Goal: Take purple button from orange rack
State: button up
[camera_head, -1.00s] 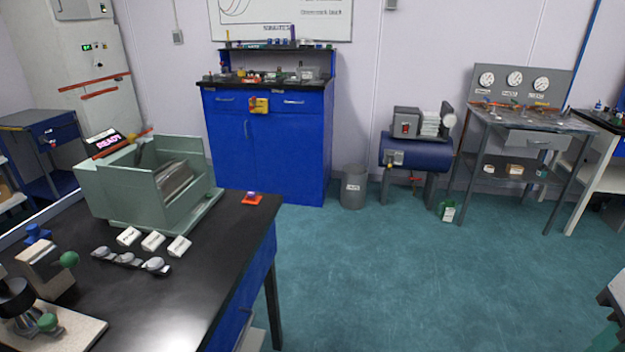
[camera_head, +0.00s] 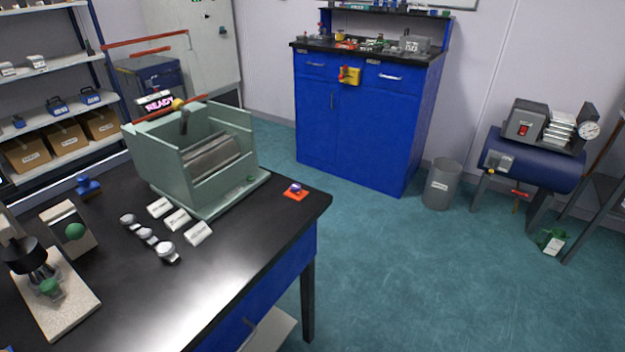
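A small orange rack (camera_head: 295,195) lies on the black bench top, near its far right corner. A small purple piece (camera_head: 296,187), which looks like the purple button, sits on the rack. It is too small to make out in detail. My gripper is not in view.
The black bench (camera_head: 265,240) carries a green open-topped machine (camera_head: 160,160) with a lit READY display, several white labelled blocks (camera_head: 177,219) and silver round pieces (camera_head: 146,236). A blue cabinet (camera_head: 360,120), a grey bin (camera_head: 440,184) and a blue tank (camera_head: 530,160) stand beyond.

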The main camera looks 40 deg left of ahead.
aim_at(295, 188)
jog(key=u, duration=0.25)
jog(key=i, duration=0.65)
jog(key=u, duration=1)
jog(key=i, duration=0.45)
jog(key=u, duration=0.4)
